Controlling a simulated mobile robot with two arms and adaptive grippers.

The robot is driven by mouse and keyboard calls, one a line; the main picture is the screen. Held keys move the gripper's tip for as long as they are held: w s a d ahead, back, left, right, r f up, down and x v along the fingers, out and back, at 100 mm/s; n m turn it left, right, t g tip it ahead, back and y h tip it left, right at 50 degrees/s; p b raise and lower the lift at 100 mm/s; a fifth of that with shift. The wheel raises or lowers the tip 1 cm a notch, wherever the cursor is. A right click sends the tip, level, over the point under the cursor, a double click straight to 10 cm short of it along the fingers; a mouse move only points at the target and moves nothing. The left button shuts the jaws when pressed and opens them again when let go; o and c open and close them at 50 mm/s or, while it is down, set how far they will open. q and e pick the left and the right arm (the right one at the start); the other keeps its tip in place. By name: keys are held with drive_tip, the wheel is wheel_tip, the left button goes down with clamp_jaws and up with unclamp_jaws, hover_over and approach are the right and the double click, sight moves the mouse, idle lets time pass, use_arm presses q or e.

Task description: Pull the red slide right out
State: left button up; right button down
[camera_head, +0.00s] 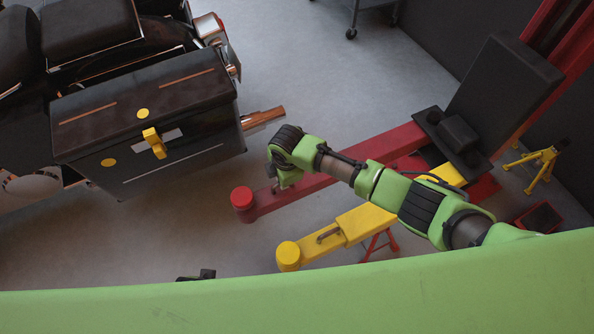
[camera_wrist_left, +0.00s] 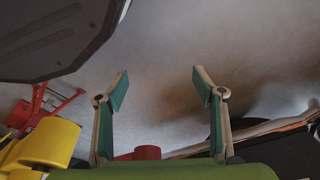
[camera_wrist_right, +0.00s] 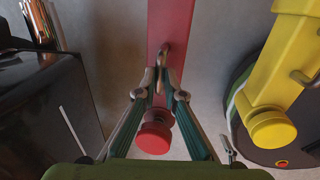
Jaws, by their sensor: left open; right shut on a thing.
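The red slide (camera_head: 390,147) is a long red lift arm running from the lift post at upper right toward the motorcycle. Its round red pad (camera_head: 242,197) is at the near end, and the pad also shows in the right wrist view (camera_wrist_right: 153,138). A small bent metal handle (camera_wrist_right: 164,52) stands on the slide. My right gripper (camera_wrist_right: 161,78) is shut on this handle; in the head view the wrist hides most of the grip. My left gripper (camera_wrist_left: 160,78) is open and empty in its wrist view, over the grey floor; I cannot make it out clearly in the head view.
A yellow slide (camera_head: 365,220) with its own handle and round pad (camera_head: 288,255) lies beside the red one. A motorcycle with a black case (camera_head: 150,130) is at left, close to the red pad. A yellow stand (camera_head: 540,165) is at right. Floor above the red slide is clear.

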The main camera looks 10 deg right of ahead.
sight(273, 188)
use_arm(q)
drive_tip(key=shift+s+f, duration=0.3)
drive_tip(key=shift+f, duration=0.2)
drive_tip(key=shift+s+f, duration=0.25)
drive_tip(key=shift+f, duration=0.2)
use_arm(e)
drive_tip(key=shift+s+a, duration=0.4)
drive_tip(key=shift+a, duration=0.45)
drive_tip(key=shift+s+a, duration=0.35)
drive_tip(key=shift+a, duration=0.45)
drive_tip(key=c, duration=2.1)
unclamp_jaws()
drive_tip(key=shift+a, duration=0.1)
drive_tip(key=shift+c, duration=0.2)
use_arm(q)
drive_tip(key=shift+a, duration=0.15)
use_arm(e)
drive_tip(key=shift+w, duration=0.1)
drive_tip(key=shift+d+r, duration=0.2)
drive_tip(key=shift+r, duration=0.05)
wheel_tip(273, 188, up, 11)
drive_tip(key=s, duration=0.2)
drive_tip(key=shift+d+r, duration=0.15)
drive_tip(key=shift+d, duration=0.15)
drive_tip(key=shift+s, duration=0.1)
